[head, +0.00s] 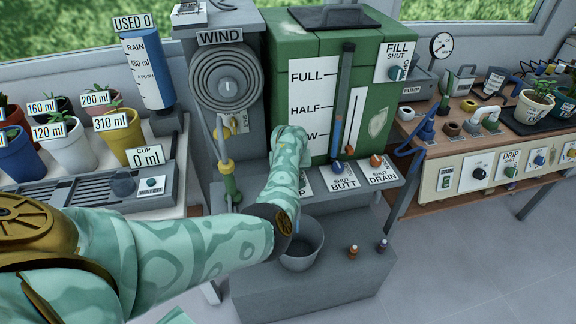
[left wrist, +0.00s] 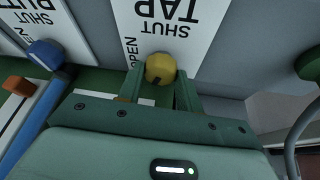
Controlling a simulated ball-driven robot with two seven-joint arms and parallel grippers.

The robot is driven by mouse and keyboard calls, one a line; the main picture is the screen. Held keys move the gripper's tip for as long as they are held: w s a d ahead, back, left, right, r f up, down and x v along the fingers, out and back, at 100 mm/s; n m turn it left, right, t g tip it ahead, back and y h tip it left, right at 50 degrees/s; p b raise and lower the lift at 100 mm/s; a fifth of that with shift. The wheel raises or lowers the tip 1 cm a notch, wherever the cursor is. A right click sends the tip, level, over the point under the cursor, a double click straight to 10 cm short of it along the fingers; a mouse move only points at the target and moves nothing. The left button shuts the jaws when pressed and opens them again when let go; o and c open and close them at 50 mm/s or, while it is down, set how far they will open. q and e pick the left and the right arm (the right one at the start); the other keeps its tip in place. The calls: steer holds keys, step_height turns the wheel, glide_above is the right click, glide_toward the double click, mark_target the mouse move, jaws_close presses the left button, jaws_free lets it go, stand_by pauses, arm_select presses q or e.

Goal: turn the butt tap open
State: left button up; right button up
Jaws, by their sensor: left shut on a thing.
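The green water butt (head: 305,48) stands at the back middle, with a level scale on its front. In the left wrist view a yellow tap knob (left wrist: 161,67) sits by a white plate (left wrist: 185,20) reading TAP, SHUT and OPEN upside down. My left gripper (left wrist: 158,88) is shut on this knob, one finger on each side. A dark mark shows on the knob, but I cannot tell its setting. In the head view my left arm hides the knob and most of the TAP plate (head: 307,186). My right gripper is not in view.
The blue BUTT knob (head: 337,167) and orange DRAIN knob (head: 376,161) are close to the right. A grey bucket (head: 302,258) stands below on a grey step, with two small bottles (head: 352,252) beside it. Potted plants stand at left.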

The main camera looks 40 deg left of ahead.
arm_select(q)
steer(key=m+p, duration=0.1)
steer(key=m+h+p, duration=0.1)
steer(key=shift+a+r+m+t, duration=0.15)
steer(key=shift+r+m+t, duration=0.15)
steer(key=shift+m, duration=0.1)
steer(key=m, duration=0.1)
steer(key=m+h+p, duration=0.1)
steer(key=shift+f+m, duration=0.25)
steer(key=shift+m, duration=0.15)
steer(key=shift+a+f+m+h, duration=0.1)
steer(key=shift+m+h, duration=0.5)
steer(key=shift+m, duration=0.6)
steer(key=shift+m+h, duration=0.5)
steer(key=shift+m, duration=0.7)
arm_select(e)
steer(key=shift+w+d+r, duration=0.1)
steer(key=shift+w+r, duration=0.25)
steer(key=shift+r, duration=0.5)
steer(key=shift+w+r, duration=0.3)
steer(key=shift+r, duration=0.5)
arm_select(q)
steer(key=o, duration=1)
